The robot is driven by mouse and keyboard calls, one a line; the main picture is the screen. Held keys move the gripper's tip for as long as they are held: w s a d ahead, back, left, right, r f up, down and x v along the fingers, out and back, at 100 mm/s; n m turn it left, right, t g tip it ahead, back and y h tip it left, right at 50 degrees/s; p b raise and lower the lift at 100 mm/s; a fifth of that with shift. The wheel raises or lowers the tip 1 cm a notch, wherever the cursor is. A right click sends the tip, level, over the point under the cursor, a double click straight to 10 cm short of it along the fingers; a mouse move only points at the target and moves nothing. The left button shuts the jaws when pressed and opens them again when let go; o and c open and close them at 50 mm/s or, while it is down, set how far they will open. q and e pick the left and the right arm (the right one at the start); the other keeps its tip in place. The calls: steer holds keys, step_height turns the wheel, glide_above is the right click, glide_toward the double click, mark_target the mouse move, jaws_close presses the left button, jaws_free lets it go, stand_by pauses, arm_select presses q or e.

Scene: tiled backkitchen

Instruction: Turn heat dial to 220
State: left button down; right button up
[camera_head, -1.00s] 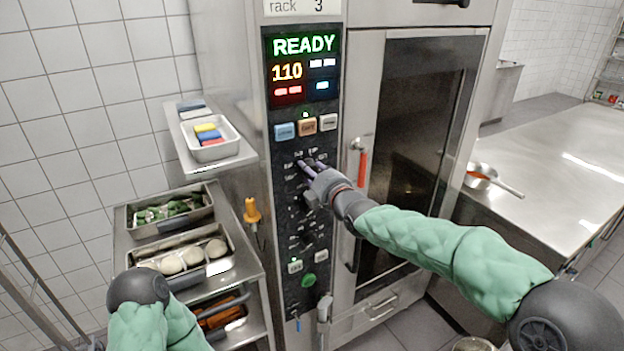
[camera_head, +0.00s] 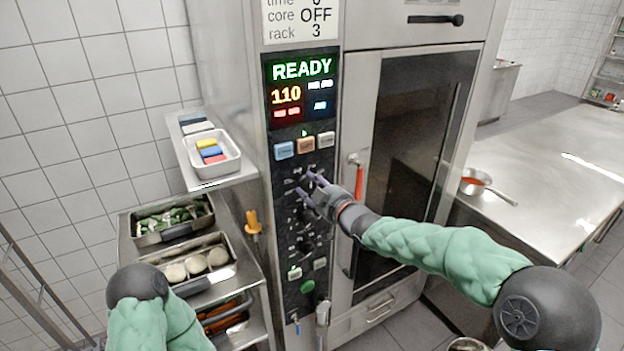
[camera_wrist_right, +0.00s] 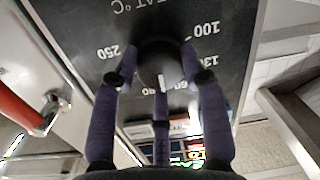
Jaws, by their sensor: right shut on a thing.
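The oven's black control panel (camera_head: 290,225) stands upright in front of me, with its display (camera_head: 301,85) reading READY and 110. My right gripper (camera_head: 309,186) is at the upper dial, just below the row of three buttons. In the right wrist view its purple fingers (camera_wrist_right: 160,75) are closed around the black heat dial (camera_wrist_right: 158,62). The printing there is upside down: °C, 100, 130 and 250 are readable. The dial's white mark points towards the picture's bottom, near a partly hidden number. My left gripper is out of view; only my left arm shows.
The oven door's red-handled latch (camera_head: 359,180) is close to the right of my right gripper. A shelf holds a tray of coloured blocks (camera_head: 212,155). A cart with food trays (camera_head: 195,265) stands left. A saucepan (camera_head: 475,182) sits on the steel counter at right.

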steer(key=m+p, duration=0.2)
steer(key=shift+m, duration=0.3)
steer(key=m+y+p, duration=0.1)
steer(key=m, duration=0.2)
steer(key=shift+p, duration=0.4)
steer(key=m+p, duration=0.1)
steer(key=m, duration=0.2)
steer(key=shift+f+m, duration=0.1)
steer(key=shift+m, duration=0.2)
steer(key=shift+m+y+p, duration=0.3)
steer(key=shift+m+p, duration=0.05)
steer(key=shift+m, duration=0.95)
steer(key=shift+t, duration=0.3)
steer(key=o, duration=1)
steer(key=shift+c, duration=0.2)
steer(key=shift+o, duration=0.8)
steer(key=shift+w+a, duration=0.1)
steer(key=shift+w, duration=0.05)
steer(key=shift+d, duration=0.2)
